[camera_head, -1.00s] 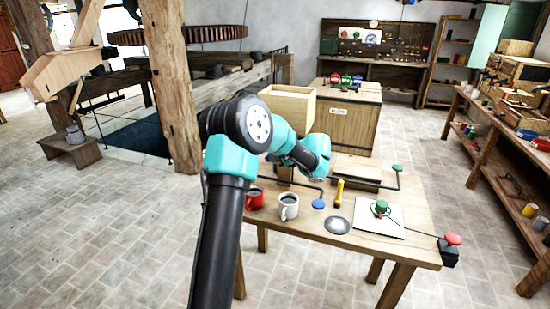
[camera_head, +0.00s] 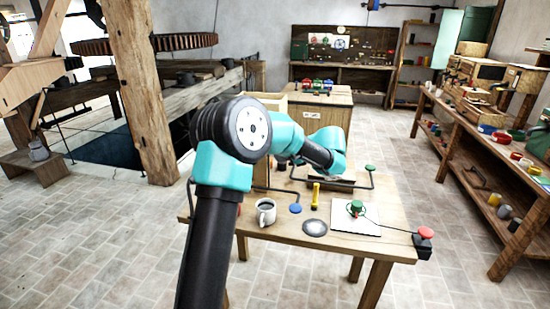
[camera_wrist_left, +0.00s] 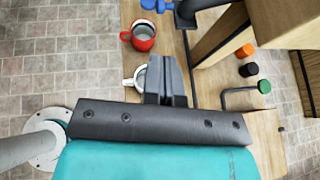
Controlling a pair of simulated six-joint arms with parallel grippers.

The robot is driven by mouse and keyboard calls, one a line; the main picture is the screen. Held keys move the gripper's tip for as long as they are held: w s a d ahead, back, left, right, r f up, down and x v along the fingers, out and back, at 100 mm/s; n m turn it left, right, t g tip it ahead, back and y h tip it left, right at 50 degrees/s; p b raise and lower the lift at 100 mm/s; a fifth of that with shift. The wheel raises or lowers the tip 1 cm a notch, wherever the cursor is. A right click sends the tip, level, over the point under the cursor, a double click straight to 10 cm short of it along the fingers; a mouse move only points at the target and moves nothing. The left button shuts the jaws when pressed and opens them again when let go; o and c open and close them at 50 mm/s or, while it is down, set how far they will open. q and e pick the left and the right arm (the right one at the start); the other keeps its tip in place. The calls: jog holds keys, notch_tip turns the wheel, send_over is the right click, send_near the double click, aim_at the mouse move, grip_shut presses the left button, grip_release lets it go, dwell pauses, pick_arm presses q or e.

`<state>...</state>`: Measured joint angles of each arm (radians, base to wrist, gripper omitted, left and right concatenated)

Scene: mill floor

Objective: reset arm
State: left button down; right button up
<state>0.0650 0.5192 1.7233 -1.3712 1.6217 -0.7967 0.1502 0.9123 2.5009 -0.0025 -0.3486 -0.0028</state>
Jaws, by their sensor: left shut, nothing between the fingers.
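My left arm (camera_head: 245,130) comes in from the left in the head view, over the left part of the wooden table (camera_head: 385,243). Its fingers are hidden there behind the arm links. In the left wrist view my left gripper (camera_wrist_left: 168,75) is shut and empty. Its fingers lie across the view of the white mug (camera_wrist_left: 130,82), which stands partly hidden behind them. A red mug (camera_wrist_left: 144,36) stands up and left of the fingertips, apart from them. The white mug also shows in the head view (camera_head: 265,212). My right gripper is in neither view.
On the table are a blue disc (camera_head: 295,209), a yellow-handled tool (camera_head: 316,196), a grey disc (camera_head: 315,229), a white board (camera_head: 341,220) with a green piece, and a red button (camera_head: 426,233). A wooden post (camera_head: 147,95) stands left. Tiled floor lies open at right.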

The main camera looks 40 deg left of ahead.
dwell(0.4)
pick_arm(q)
jog(key=s+d+f+h, duration=0.1)
jog(key=d+f+h, duration=0.2)
jog(key=f, duration=0.6)
jog(key=s+d+f+h, duration=0.1)
jog(key=d+f+h, duration=0.15)
jog(key=f, duration=0.55)
jog(key=s+d+f+n+h, duration=0.2)
jog(key=s+d+f+h, duration=0.15)
jog(key=d+f, duration=0.45)
jog(key=s+d+f+n+h, duration=0.25)
jog(key=s+d+f, duration=0.25)
jog(key=f, duration=0.5)
jog(key=s+d+f+n+t+h, duration=0.2)
jog(key=s+d+f+n, duration=0.2)
jog(key=s+n, duration=0.2)
jog(key=s+d+f+n+t+h, duration=0.2)
jog(key=s+d+f+n, duration=0.2)
jog(key=s, duration=0.4)
jog(key=shift+s+d+f+n, duration=0.35)
jog(key=shift+f+n, duration=0.35)
jog(key=shift+n, duration=0.45)
